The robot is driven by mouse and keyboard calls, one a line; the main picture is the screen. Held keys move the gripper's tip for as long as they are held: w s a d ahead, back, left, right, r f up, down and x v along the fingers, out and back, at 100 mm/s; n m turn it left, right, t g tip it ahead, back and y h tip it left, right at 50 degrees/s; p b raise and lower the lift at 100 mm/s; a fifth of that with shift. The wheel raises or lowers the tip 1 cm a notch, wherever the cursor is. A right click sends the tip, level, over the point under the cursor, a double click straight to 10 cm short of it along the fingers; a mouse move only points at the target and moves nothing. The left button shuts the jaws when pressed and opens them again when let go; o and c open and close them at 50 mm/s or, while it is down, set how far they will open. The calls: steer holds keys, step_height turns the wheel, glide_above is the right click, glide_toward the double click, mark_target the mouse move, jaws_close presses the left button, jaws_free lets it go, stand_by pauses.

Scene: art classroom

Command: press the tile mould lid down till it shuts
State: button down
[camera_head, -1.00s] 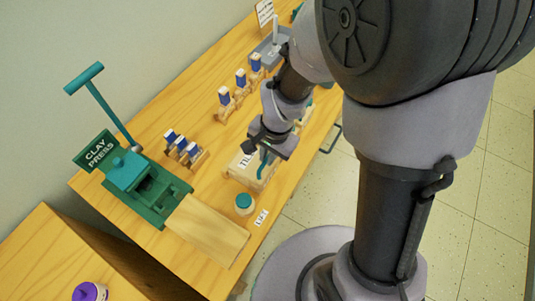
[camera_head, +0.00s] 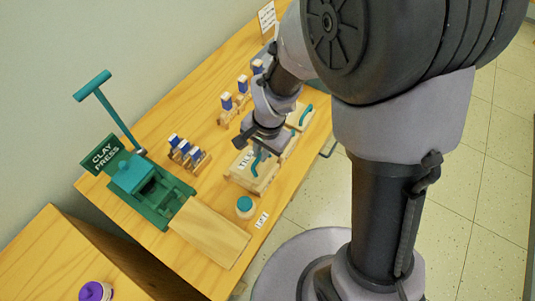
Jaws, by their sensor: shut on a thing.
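A teal handle (camera_head: 257,161) stands up from the lid. My gripper (camera_head: 259,149) is right over the mould, at the top of the handle, and is shut on it. The fingertips are small and partly hidden by the wrist.
A green clay press (camera_head: 150,190) with a raised teal lever stands left, a bare board (camera_head: 210,232) in front. A teal-topped jar (camera_head: 245,207) stands near the mould. Stamps (camera_head: 187,152) in wooden racks line the back. Another teal-handled box (camera_head: 300,115) lies beyond my gripper.

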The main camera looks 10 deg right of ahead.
steer(key=shift+f, duration=0.1)
steer(key=c, duration=1.7)
jaws_free()
steer(key=shift+o, duration=1.1)
steer(key=shift+w+a+f, duration=0.1)
steer(key=shift+w+a, duration=0.05)
step_height(320, 180, up, 17)
steer(key=s+d+p, duration=0.1)
steer(key=d+p, duration=0.1)
steer(key=p, duration=0.4)
steer(key=shift+s+r, duration=0.2)
steer(key=shift+s, duration=0.15)
